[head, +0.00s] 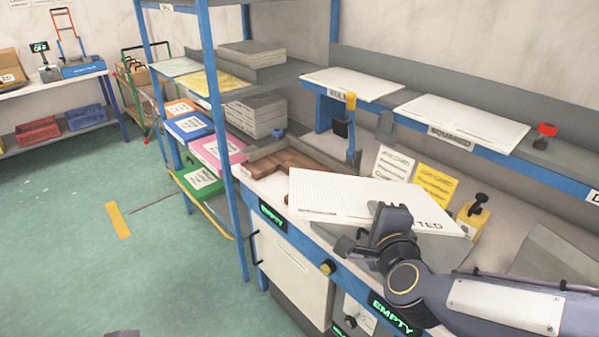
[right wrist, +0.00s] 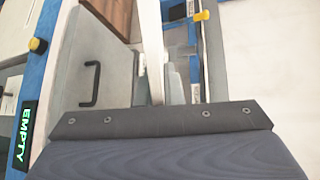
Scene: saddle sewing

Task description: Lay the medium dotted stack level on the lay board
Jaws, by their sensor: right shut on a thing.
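A white paper stack (head: 340,197) with fine lines along its left side and lettering ending in "TTED" is held above the workbench. My right gripper (head: 368,232) is shut on its near edge. The stack looks slightly tilted in the head view. In the right wrist view the white stack (right wrist: 152,45) shows edge-on, rising from the dark jaw (right wrist: 155,112). A grey board (head: 450,252) lies partly hidden under the stack and arm; I cannot tell whether it is the lay board. A dark sliver (head: 122,333) at the bottom edge may be my left gripper.
White stacks labelled RULED (head: 352,84) and SQUARED (head: 462,122) lie on the raised back shelf. A brown wooden block (head: 285,163), white card (head: 393,163), yellow card (head: 433,182) and yellow tool (head: 472,213) surround the held stack. A blue rack post (head: 222,130) stands left.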

